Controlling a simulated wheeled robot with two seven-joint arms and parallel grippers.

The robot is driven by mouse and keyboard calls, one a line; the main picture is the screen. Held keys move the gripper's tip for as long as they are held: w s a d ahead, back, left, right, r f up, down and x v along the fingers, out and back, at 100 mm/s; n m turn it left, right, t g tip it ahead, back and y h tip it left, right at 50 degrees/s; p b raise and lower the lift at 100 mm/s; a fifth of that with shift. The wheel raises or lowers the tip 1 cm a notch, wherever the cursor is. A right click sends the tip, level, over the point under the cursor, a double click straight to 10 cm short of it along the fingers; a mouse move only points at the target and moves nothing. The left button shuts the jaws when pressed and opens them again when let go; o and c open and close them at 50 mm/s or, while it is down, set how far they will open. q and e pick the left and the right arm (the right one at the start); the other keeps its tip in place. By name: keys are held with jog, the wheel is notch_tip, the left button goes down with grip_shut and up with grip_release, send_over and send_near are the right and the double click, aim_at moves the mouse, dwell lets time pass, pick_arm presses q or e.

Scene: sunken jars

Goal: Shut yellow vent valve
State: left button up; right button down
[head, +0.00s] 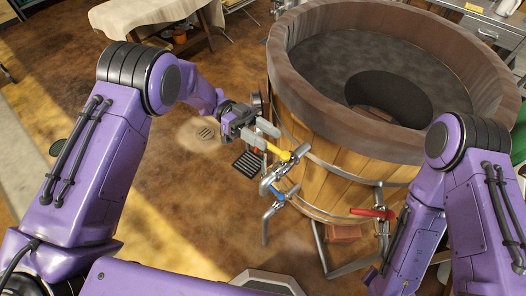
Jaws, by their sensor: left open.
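The yellow vent valve handle (279,152) is on a metal tap at the near left side of the wooden tub (315,165). It points toward the upper left, into the space by my left gripper. My left gripper (266,137) is open, with its fingers close to the yellow handle, one on either side of it as seen here. I cannot tell whether a finger touches it.
A blue-handled tap (278,195) sits just below the yellow one. A red-handled tap (372,213) is farther right on the tub. A dark grate (249,163) lies below my left gripper. A cloth-covered table (150,14) stands at the back left. Open floor lies to the left.

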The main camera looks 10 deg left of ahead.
pick_arm(q)
jog(key=s+d+r, duration=0.1)
jog(key=s+r, duration=0.4)
jog(key=s, duration=0.5)
jog(key=shift+d+r+b, duration=0.25)
jog(key=shift+b, duration=0.15)
jog(key=shift+c, duration=0.3)
